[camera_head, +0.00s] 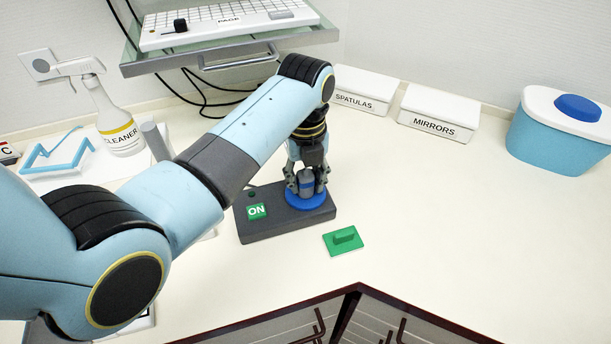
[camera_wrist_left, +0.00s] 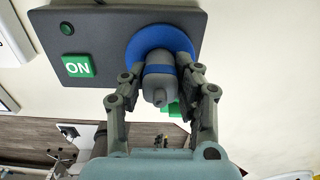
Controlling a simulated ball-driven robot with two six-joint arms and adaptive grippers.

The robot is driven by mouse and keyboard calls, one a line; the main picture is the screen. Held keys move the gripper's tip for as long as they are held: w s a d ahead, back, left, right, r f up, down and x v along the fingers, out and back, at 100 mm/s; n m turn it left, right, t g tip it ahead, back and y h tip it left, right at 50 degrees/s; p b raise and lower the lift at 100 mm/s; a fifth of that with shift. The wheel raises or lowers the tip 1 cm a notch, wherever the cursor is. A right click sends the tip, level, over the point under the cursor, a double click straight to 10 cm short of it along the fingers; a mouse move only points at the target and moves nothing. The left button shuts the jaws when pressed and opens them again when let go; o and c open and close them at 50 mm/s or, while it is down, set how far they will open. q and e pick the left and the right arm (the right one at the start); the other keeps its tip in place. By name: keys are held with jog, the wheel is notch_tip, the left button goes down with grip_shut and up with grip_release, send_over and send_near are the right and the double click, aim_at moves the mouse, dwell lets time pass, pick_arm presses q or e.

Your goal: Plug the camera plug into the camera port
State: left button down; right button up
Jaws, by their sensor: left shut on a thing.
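The camera plug is a grey cylinder with a blue band (camera_wrist_left: 158,82). It also shows in the head view (camera_head: 306,182). My left gripper (camera_head: 306,187) is shut on it, with one finger on each side, and holds it about upright. The plug's lower end is at the blue ring (camera_wrist_left: 166,38) around the camera port, on the right part of a dark grey box (camera_head: 262,228). The ring also shows in the head view (camera_head: 306,203). The port opening is hidden behind the plug, so I cannot tell how deep it sits. My right gripper is not in view.
The box carries a green ON label (camera_head: 257,211). A green plate with a raised bar (camera_head: 343,240) lies in front of it. White SPATULAS (camera_head: 363,92) and MIRRORS (camera_head: 437,114) boxes stand behind. A cleaner bottle (camera_head: 118,125) is at left.

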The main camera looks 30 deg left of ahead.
pick_arm(q)
jog(key=shift+f, duration=0.2)
jog(key=c, duration=0.9)
grip_release()
notch_tip(320, 180, up, 12)
